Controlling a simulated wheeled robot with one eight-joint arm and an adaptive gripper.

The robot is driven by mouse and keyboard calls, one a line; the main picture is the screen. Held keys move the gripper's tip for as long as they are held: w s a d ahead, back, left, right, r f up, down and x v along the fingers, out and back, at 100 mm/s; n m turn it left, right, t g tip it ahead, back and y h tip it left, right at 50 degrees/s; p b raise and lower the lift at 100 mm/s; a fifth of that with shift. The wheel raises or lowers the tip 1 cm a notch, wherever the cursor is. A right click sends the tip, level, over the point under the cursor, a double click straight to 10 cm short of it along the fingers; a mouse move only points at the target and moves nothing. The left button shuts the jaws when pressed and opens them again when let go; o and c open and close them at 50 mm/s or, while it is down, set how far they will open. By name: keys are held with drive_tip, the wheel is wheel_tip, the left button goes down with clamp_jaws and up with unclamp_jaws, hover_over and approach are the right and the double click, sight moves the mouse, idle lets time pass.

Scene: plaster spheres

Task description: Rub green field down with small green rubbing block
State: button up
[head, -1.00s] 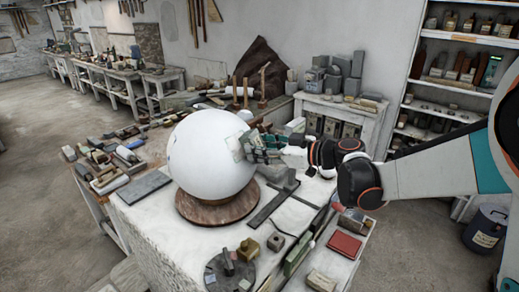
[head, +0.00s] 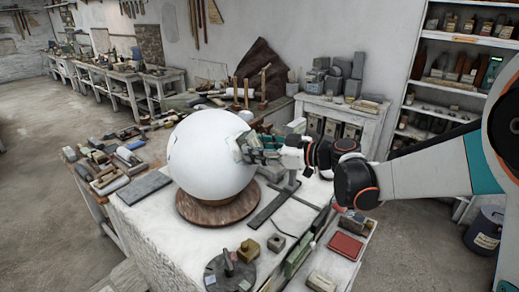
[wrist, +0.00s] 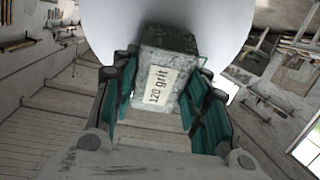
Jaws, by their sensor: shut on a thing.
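A large white plaster sphere (head: 208,158) sits on a round brown stand (head: 218,208) on the work table. It also fills the top of the wrist view (wrist: 225,25). My gripper (head: 250,149) is at the sphere's right side. In the wrist view my gripper (wrist: 160,100) is shut on a grey-green speckled block (wrist: 172,48) labelled "120 grit". The block's far end is at the sphere's surface; whether it touches is hidden. No green field shows on the visible part of the sphere.
A red block (head: 345,246), a long green block (head: 299,254) and several small blocks lie along the table's right edge. A dark round plate (head: 230,272) is at the front. Tools crowd the left side. Shelves (head: 455,80) stand at the back right.

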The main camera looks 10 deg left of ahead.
drive_tip(key=shift+d+f+b, duration=0.2)
drive_tip(key=shift+f+b, duration=0.3)
drive_tip(key=shift+d+f+b, duration=0.2)
drive_tip(key=shift+f+b, duration=0.3)
drive_tip(key=shift+w+a+r+p, duration=0.1)
drive_tip(key=shift+a+r+p, duration=0.25)
drive_tip(key=shift+r, duration=0.3)
drive_tip(key=shift+s+a+r+p, duration=0.1)
drive_tip(key=shift+a+r+p, duration=0.25)
drive_tip(key=shift+r, duration=0.35)
drive_tip(key=shift+w+a+r+p, duration=0.1)
drive_tip(key=shift+a+r+p, duration=0.25)
drive_tip(key=shift+r, duration=0.3)
drive_tip(key=shift+d+f+b, duration=0.4)
drive_tip(key=shift+f+b, duration=0.1)
drive_tip(key=shift+f, duration=0.15)
drive_tip(key=shift+d+f+b, duration=0.35)
drive_tip(key=shift+f+b, duration=0.2)
drive_tip(key=shift+f, duration=0.15)
drive_tip(key=shift+d+f+b, duration=0.4)
drive_tip(key=shift+f+b, duration=0.1)
drive_tip(key=shift+f, duration=0.15)
drive_tip(key=shift+a+r, duration=0.1)
